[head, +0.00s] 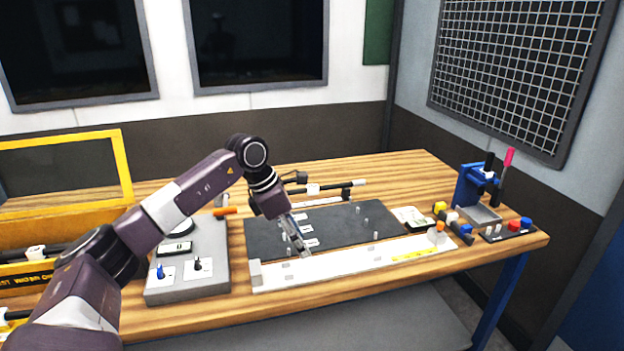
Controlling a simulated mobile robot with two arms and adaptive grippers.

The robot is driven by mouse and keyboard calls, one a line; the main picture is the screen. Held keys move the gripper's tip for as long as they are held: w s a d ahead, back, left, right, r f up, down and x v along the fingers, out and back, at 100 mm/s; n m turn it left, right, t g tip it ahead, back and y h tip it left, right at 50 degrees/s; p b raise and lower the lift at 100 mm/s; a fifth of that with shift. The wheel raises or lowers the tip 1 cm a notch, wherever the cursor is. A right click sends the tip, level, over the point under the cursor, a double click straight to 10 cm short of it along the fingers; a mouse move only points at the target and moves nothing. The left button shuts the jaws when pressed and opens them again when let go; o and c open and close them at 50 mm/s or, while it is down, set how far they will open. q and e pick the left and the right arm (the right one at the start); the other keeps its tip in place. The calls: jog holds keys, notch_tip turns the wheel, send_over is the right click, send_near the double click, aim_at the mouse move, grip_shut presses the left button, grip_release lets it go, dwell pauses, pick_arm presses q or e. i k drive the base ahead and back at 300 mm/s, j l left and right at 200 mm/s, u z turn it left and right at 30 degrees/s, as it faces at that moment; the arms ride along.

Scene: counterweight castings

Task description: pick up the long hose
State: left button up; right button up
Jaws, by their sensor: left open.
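A black hose-like piece with a white label (336,187) lies on the wooden table behind the dark board. Another black hose-like piece with a white tag (58,249) lies in the yellow-framed case at the left. I cannot tell from this view which is the long hose. My left gripper (299,246) is open and points down over the front part of the dark board, in front of the piece at the back. I see nothing between its fingers. My right gripper is not in view.
The dark board (345,222) carries small upright pegs. A long white fixture (350,262) runs along its front. A grey control box (188,275) stands left. A blue press (472,187) and small coloured parts stand right. The table's back right corner (412,165) is clear.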

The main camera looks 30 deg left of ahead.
aim_at(311, 189)
jog(key=i+j, duration=1.1)
